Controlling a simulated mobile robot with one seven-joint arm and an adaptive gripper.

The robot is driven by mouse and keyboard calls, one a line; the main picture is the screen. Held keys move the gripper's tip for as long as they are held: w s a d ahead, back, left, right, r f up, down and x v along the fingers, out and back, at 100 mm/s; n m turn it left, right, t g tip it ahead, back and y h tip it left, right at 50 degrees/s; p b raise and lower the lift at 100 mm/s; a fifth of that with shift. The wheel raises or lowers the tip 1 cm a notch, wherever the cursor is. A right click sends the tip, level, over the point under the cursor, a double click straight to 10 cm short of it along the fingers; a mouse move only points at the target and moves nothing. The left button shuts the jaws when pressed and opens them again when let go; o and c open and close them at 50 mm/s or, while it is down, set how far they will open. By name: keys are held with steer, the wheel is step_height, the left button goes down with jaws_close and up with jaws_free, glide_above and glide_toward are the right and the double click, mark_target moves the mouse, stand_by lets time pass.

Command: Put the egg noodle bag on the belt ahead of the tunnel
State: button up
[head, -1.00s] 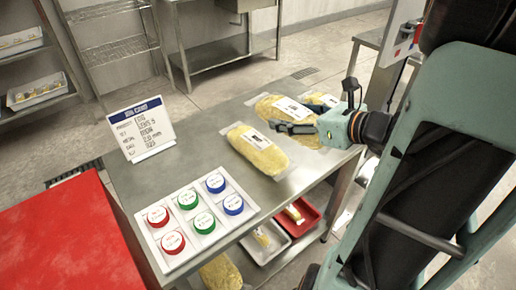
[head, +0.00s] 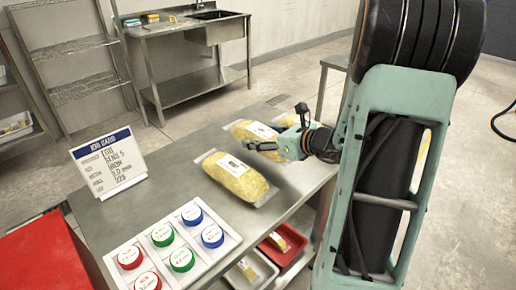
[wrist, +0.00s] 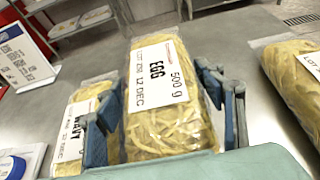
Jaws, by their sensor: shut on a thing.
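The egg noodle bag (wrist: 165,115) is a clear bag of yellow noodles with a white label reading EGG 500 g. My gripper (wrist: 165,110) is shut on it, with blue-grey fingers along both sides. In the head view, my gripper (head: 276,127) is over the steel table with the egg noodle bag (head: 243,131) between its fingers. I cannot tell whether the bag is clear of the table. The belt and tunnel are not recognisable in the current frames.
A wavy noodle bag (head: 238,180) lies close on the left. Another noodle bag (wrist: 292,75) lies on the right. The steel table (head: 160,195) also holds a job card (head: 108,163) and a tray of coloured lids (head: 225,240). Red and white bins sit below.

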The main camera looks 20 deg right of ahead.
steer(key=shift+w+d+f, duration=0.1)
steer(key=shift+w+f, duration=0.5)
steer(key=shift+w+f+b, duration=0.15)
steer(key=shift+f+b, duration=0.3)
steer(key=shift+f, duration=1.15)
steer(key=shift+f, duration=0.1)
steer(key=o, duration=1.2)
steer(key=shift+f, duration=0.2)
steer(key=o, duration=0.4)
steer(key=shift+r, duration=0.1)
